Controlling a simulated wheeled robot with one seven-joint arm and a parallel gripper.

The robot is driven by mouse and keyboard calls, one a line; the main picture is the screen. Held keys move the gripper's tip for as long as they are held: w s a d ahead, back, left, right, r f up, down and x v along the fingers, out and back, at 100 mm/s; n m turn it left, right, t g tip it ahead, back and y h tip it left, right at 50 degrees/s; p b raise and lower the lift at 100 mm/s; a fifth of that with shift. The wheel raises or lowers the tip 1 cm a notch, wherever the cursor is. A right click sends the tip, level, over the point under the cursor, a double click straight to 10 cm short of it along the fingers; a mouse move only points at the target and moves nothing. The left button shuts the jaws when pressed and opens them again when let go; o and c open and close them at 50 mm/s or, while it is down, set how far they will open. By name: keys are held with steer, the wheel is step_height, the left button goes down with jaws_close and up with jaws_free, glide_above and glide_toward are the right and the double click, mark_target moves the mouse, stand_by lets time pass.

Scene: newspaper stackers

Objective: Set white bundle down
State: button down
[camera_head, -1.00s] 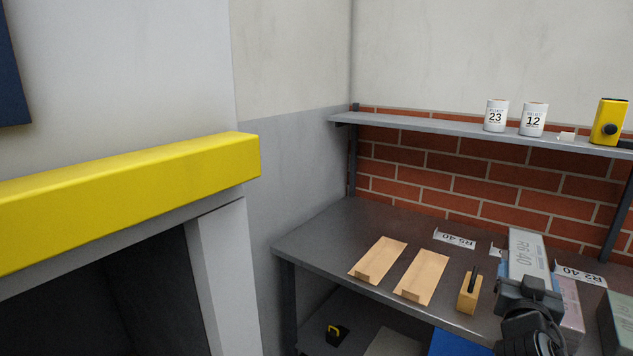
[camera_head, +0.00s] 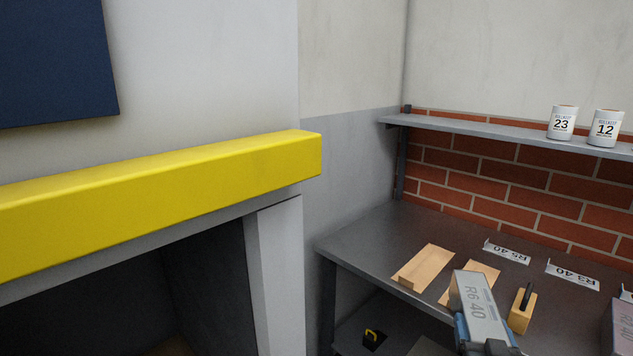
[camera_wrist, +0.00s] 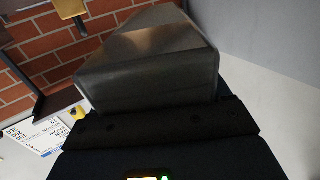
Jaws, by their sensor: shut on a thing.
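The white bundle (camera_head: 478,300), a pale block marked R6 40, is held up over the workbench (camera_head: 360,250). My gripper (camera_head: 488,345) is shut on its near end, at the bottom edge of the head view, where it is partly cut off. In the wrist view the bundle (camera_wrist: 150,75) is a dark, shaded block extending out from my gripper (camera_wrist: 160,118). The bundle covers part of one tan paper piece (camera_head: 487,270) in the head view. Its exact height over the bench cannot be told.
Another tan piece (camera_head: 423,267) lies left of the bundle. Labels R5 40 (camera_head: 506,251) and R3 40 (camera_head: 572,275) lie behind. A yellow beam (camera_head: 160,195) fills the left. A shelf (camera_head: 500,132) holds white cans.

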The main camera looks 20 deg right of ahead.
steer(key=a+f+n+t+y, duration=0.1)
steer(key=a+f+n+y, duration=0.1)
steer(key=a, duration=0.7)
steer(key=a+f+n+t+y, duration=0.1)
steer(key=a+f+n+y, duration=0.2)
steer(key=a+f+y, duration=0.2)
steer(key=w+a+f+n+t+y, duration=0.1)
steer(key=a+f+y, duration=0.3)
steer(key=a, duration=0.9)
step_height(320, 180, down, 3)
steer(key=shift+a+r+n+t, duration=0.15)
steer(key=shift+n+t, duration=0.25)
steer(key=shift+n, duration=0.4)
steer(key=shift+w, duration=0.1)
